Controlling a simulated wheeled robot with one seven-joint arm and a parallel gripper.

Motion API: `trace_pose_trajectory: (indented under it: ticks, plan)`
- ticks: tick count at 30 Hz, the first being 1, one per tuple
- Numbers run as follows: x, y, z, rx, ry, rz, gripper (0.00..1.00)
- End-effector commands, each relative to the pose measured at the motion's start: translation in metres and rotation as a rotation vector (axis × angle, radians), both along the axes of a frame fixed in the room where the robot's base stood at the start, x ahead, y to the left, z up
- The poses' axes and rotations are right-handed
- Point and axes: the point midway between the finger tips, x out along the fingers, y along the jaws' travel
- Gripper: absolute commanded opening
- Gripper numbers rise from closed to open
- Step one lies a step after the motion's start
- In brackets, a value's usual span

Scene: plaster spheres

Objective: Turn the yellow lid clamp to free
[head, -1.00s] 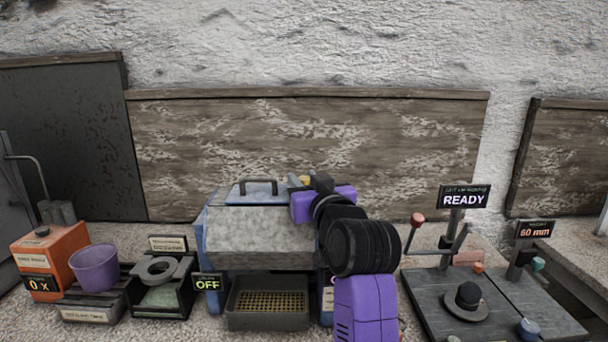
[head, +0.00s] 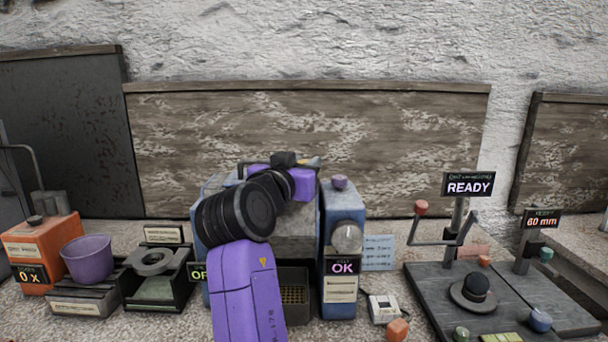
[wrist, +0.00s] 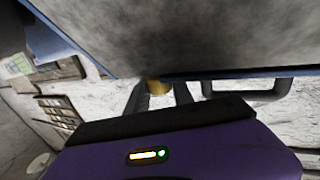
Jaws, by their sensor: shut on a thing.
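The yellow lid clamp (wrist: 157,87) shows as a small yellow piece between my two dark fingers in the wrist view. In the head view a bit of yellow (head: 315,161) shows at the top of the blue machine (head: 342,225), beside my gripper (head: 305,163). My gripper is shut on the clamp. My purple and black arm covers much of the machine's front and lid. The lid's grey underside or face fills the top of the wrist view, with a dark handle (wrist: 262,94) to the right. The clamp's exact angle is hard to tell.
A panel on the machine reads OK (head: 344,267). An orange box (head: 38,252), a purple cup (head: 90,258) and a holder with a grey ring (head: 153,261) stand left. A dark bench (head: 430,290) with a READY sign (head: 468,188) stands right.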

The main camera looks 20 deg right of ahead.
Motion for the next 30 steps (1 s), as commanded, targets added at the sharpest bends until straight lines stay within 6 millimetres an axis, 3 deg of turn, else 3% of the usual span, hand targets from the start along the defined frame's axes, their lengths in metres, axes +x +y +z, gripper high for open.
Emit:
trace_pose_trajectory:
  ticks: [19, 20, 22, 23, 30]
  plan:
    - [0.0006, 0.0004, -0.0016, 0.001, 0.004, -0.048, 0.0]
    - [0.0006, 0.0004, -0.0017, 0.0, 0.005, -0.048, 0.32]
    - [0.0006, 0.0003, -0.0017, 0.0, 0.005, -0.048, 0.46]
    - [0.0005, 0.0002, -0.0016, 0.001, 0.004, -0.048, 0.5]
    - [-0.0002, 0.0007, -0.0009, 0.0, 0.003, -0.048, 0.5]
